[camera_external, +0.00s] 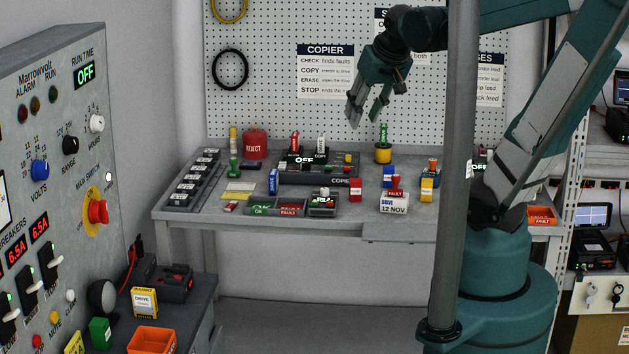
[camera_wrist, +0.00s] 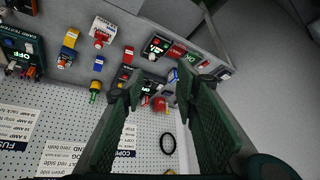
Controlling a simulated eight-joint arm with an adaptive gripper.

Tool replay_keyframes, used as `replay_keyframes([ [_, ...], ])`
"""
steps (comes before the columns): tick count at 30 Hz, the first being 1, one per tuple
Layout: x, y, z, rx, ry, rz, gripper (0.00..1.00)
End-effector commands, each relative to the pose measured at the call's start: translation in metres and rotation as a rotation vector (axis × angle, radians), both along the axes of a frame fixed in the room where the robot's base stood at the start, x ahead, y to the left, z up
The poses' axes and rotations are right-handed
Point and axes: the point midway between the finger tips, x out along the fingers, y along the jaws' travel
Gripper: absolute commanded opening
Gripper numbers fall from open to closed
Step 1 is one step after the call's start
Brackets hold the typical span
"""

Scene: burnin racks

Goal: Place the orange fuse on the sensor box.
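My gripper (camera_external: 366,112) is open and empty, high above the back of the grey bench in the external view. Its two dark green fingers stand wide apart in the wrist view (camera_wrist: 163,98). A small orange-topped piece with blue beneath (camera_external: 432,165) stands at the bench's right rear; it may be the orange fuse, but it is too small to be sure. My gripper is above and left of it, well apart. I cannot pick out the sensor box for certain; the small labels are unreadable.
A copier panel (camera_external: 318,177), red reject tin (camera_external: 255,144), yellow cup (camera_external: 383,154) and white date box (camera_external: 393,204) stand on the bench (camera_external: 345,222). A pegboard (camera_external: 280,95) rises behind. A grey post (camera_external: 458,120) partly hides the bench's right side.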

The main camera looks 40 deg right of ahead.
Motion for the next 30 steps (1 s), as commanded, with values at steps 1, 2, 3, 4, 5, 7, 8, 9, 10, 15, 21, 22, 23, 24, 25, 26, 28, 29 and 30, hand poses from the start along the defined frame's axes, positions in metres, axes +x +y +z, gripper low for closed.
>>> replay_keyframes([
  [1,-0.008,0.008,-0.001,-0.005,-0.007,0.027,0.3],
  [2,-0.012,0.012,-0.002,-0.008,-0.011,0.042,0.3],
  [3,-0.018,0.018,-0.003,-0.013,-0.017,0.063,0.3],
  [4,-0.021,0.022,-0.004,-0.016,-0.022,0.079,0.3],
  [5,-0.025,0.026,-0.005,-0.02,-0.027,0.094,0.3],
  [7,-0.034,0.035,-0.007,-0.026,-0.037,0.128,0.3],
  [8,-0.038,0.038,-0.008,-0.03,-0.041,0.143,0.3],
  [9,-0.043,0.043,-0.01,-0.034,-0.047,0.16,0.3],
  [10,-0.046,0.045,-0.011,-0.037,-0.051,0.173,0.3],
  [15,-0.059,0.058,-0.015,-0.049,-0.069,0.226,0.3],
  [21,-0.064,0.062,-0.017,-0.055,-0.077,0.249,0.3],
  [22,-0.064,0.063,-0.017,-0.055,-0.078,0.249,0.3],
  [23,-0.064,0.063,-0.017,-0.055,-0.078,0.249,0.3],
  [24,-0.064,0.063,-0.017,-0.055,-0.078,0.249,0.3],
  [25,-0.064,0.063,-0.017,-0.055,-0.078,0.249,0.3],
  [26,-0.064,0.063,-0.017,-0.055,-0.078,0.249,0.3],
  [28,-0.064,0.063,-0.017,-0.055,-0.078,0.248,0.3],
  [29,-0.064,0.063,-0.017,-0.055,-0.078,0.248,0.3],
  [30,-0.064,0.063,-0.017,-0.055,-0.077,0.249,0.3],
])
